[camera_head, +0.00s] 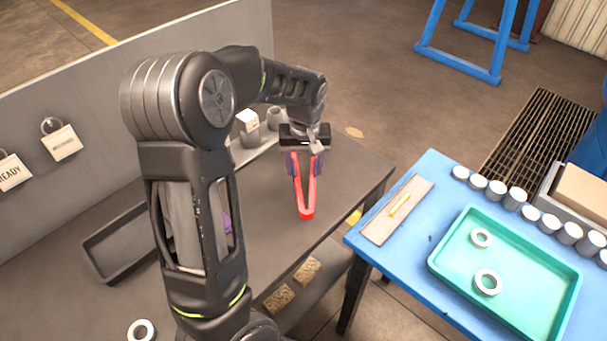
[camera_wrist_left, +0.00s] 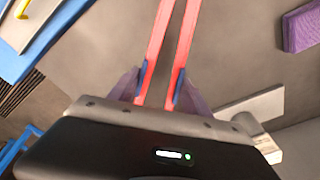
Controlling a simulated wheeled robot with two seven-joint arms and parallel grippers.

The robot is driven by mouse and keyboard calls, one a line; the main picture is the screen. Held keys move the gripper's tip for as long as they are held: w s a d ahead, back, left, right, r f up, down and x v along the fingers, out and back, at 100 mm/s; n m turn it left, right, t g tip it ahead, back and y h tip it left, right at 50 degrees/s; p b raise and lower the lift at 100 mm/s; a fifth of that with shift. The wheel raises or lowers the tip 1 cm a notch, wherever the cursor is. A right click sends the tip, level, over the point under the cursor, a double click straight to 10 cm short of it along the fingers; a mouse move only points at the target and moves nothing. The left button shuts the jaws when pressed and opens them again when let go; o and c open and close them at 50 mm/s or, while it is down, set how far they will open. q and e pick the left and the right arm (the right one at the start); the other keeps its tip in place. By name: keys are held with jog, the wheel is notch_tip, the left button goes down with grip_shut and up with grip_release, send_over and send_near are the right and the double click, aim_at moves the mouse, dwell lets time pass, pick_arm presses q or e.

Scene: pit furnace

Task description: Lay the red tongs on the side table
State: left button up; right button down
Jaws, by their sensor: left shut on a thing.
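The red tongs (camera_head: 306,205) are in my left gripper (camera_head: 304,162), which is shut on them. In the head view they hang below the gripper over the dark grey table, near its right edge, with their two arms meeting at the low end. In the left wrist view the tongs (camera_wrist_left: 165,45) run up out of the frame between the finger pads (camera_wrist_left: 158,88). The blue side table (camera_head: 385,243) stands to the right of the tongs, apart from them. My right gripper is not in view.
On the blue table are a board with a yellow stick (camera_head: 400,205), a green tray (camera_head: 445,262) with two white rings, and several grey cylinders (camera_head: 497,189). The grey table (camera_head: 262,215) holds a dark tray (camera_head: 112,245) and a white ring (camera_head: 141,330).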

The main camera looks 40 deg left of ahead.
aim_at(304, 184)
pick_arm(q)
jog(key=shift+f, duration=1.85)
jog(key=o, duration=0.7)
jog(key=shift+r, duration=0.15)
notch_tip(304, 184, up, 12)
jog(key=s, duration=0.1)
jog(key=shift+d, duration=0.45)
